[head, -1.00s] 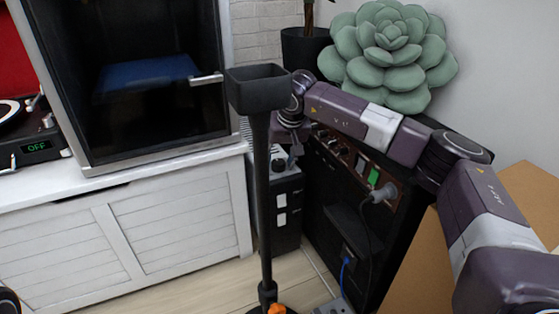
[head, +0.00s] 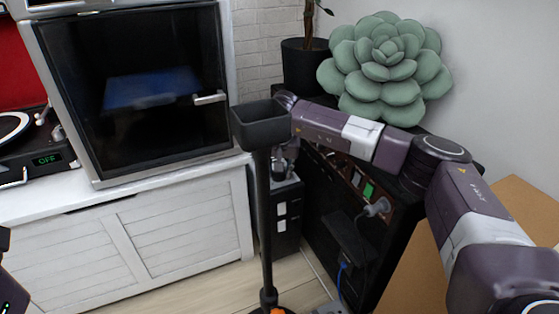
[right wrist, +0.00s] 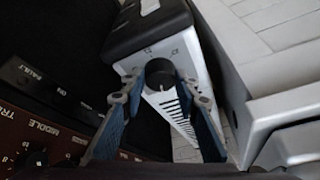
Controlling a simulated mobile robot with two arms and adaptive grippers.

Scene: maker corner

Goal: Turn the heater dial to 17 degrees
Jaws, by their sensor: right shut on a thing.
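The heater (head: 287,215) is a narrow white and black box on the floor between the white chest and the black amplifier. Its round dark dial (right wrist: 159,73) sits on the white top face in the right wrist view. My right gripper (head: 284,165) reaches down to the heater's top, partly hidden behind the black stand. In the right wrist view my right gripper (right wrist: 163,90) has its blue-grey fingers on either side of the dial, shut on it. The dial's pointer and any degree marks are too small to read. Only a dark piece of my left arm shows at the lower left edge.
A black stand with a tray top (head: 263,124) rises just in front of the heater. The black amplifier (head: 345,225), with plugged cables, is close on the right. A white chest (head: 130,235) carries a glass-fronted cabinet (head: 150,85). A green succulent cushion (head: 390,65) lies on the amplifier.

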